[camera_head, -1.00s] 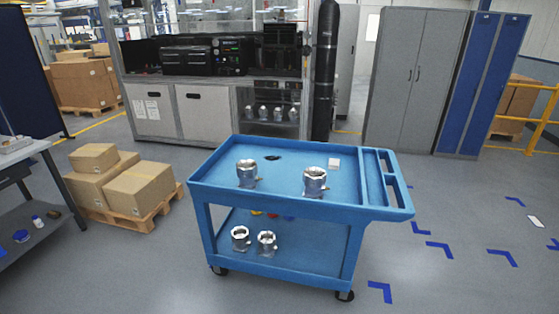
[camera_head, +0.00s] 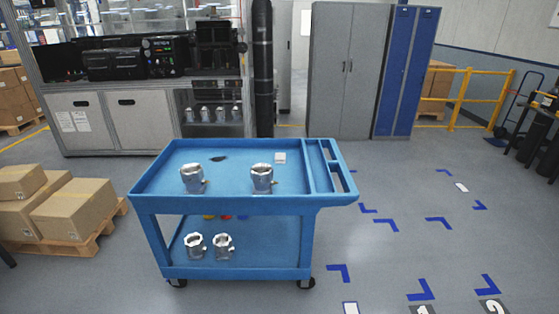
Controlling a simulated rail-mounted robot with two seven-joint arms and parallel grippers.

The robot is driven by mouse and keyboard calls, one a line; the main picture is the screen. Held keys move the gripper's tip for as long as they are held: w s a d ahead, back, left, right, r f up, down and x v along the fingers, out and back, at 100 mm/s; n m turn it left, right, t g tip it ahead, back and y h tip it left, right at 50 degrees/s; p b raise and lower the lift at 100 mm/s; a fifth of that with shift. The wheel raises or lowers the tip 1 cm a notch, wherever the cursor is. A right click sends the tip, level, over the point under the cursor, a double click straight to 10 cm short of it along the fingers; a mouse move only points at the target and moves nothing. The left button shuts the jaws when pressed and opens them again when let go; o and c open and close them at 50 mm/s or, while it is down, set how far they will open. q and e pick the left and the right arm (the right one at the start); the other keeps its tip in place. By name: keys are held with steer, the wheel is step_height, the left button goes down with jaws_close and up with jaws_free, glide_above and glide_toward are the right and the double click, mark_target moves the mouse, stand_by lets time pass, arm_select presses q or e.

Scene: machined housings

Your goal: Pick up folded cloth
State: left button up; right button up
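A small white block-like thing (camera_head: 280,157), perhaps the folded cloth, lies on the top tray of the blue cart (camera_head: 235,206), towards its back right. It is too small to make out folds. Two metal housings stand on the same tray, one at the left (camera_head: 193,178) and one nearer the middle (camera_head: 262,178). A flat dark thing (camera_head: 219,158) lies behind them. Neither of my grippers shows in the head view.
Two more housings (camera_head: 195,245) stand on the cart's lower shelf. Boxes on a pallet (camera_head: 75,246) stand at the left. A machine cabinet (camera_head: 140,118) and grey lockers (camera_head: 348,70) stand behind. The floor right of the cart is open, with blue marks.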

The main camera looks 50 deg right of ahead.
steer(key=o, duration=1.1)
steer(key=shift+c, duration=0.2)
